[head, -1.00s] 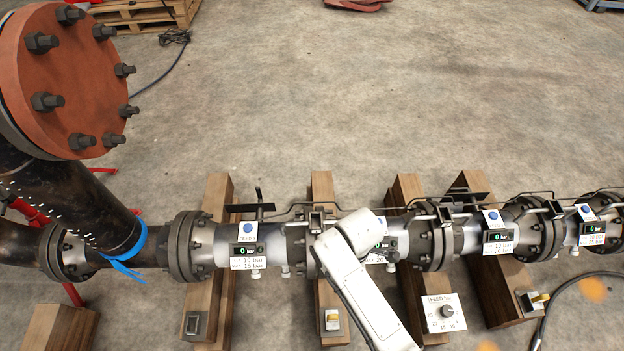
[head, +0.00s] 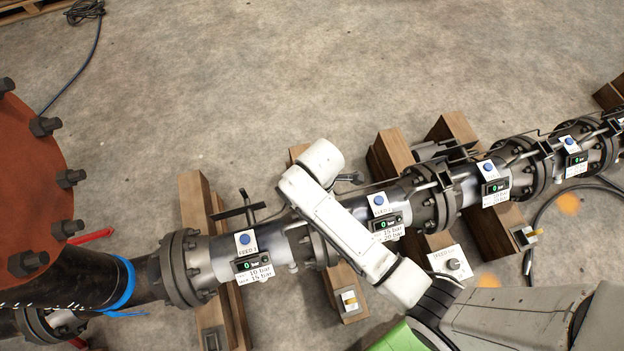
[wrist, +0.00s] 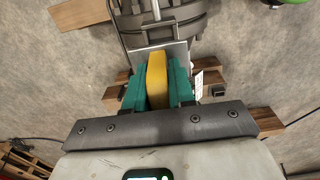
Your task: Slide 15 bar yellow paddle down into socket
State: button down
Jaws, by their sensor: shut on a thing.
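The yellow paddle (wrist: 157,78) stands between the two teal fingers of my gripper (wrist: 157,84) in the wrist view, and the gripper is shut on it. A grey metal plate (wrist: 176,54) lies just beyond the paddle's far end, close to a ribbed grey flange (wrist: 185,22). I cannot tell whether plate and paddle touch. In the head view my white arm reaches over the pipe (head: 345,215) and hides the gripper and paddle. Which socket takes the paddle is not clear; a dark bracket (head: 440,173) sits on a flange to the right.
Feed gauges with blue buttons, such as the FEED 1 gauge (head: 252,264), line the pipe. Wooden beams (head: 192,195) support it. Small yellow-topped blocks (head: 348,301) sit on some beams. A large rust-red flange (head: 28,200) stands at left.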

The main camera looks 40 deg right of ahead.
jog(key=shift+f+b, duration=3.2)
jog(key=shift+b, duration=0.1)
jog(key=shift+f+b, duration=0.9)
jog(key=shift+f, duration=1.05)
jog(key=c, duration=0.9)
grip_release()
notch_tip(320, 180, up, 11)
jog(key=shift+f+p, duration=0.1)
jog(key=shift+p, duration=0.3)
